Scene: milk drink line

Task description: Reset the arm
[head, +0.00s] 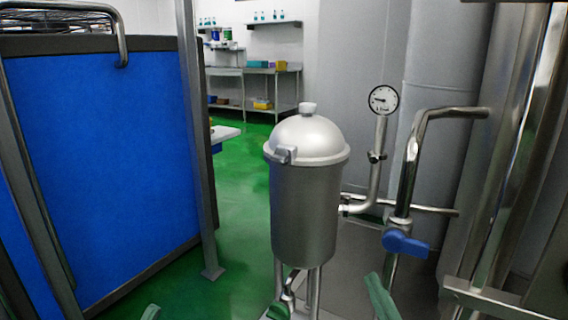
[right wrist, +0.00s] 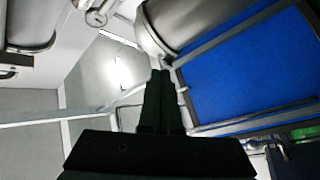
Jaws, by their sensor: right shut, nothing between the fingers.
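My right gripper (right wrist: 161,78) shows in the right wrist view as two dark fingers pressed together, shut and empty. In that view the fingertips point toward the underside of a steel vessel (right wrist: 165,28), apparently without holding anything. In the head view only small green parts, seemingly of my arms, show along the bottom edge, and I cannot make out jaws there. My left gripper is not clearly seen.
A steel domed vessel (head: 305,205) stands ahead on thin legs. To its right are a pressure gauge (head: 383,99), steel pipes and a blue valve handle (head: 404,243). A blue panel (head: 105,165) and a steel post fill the left. Green floor (head: 238,190) lies open between, with shelves behind.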

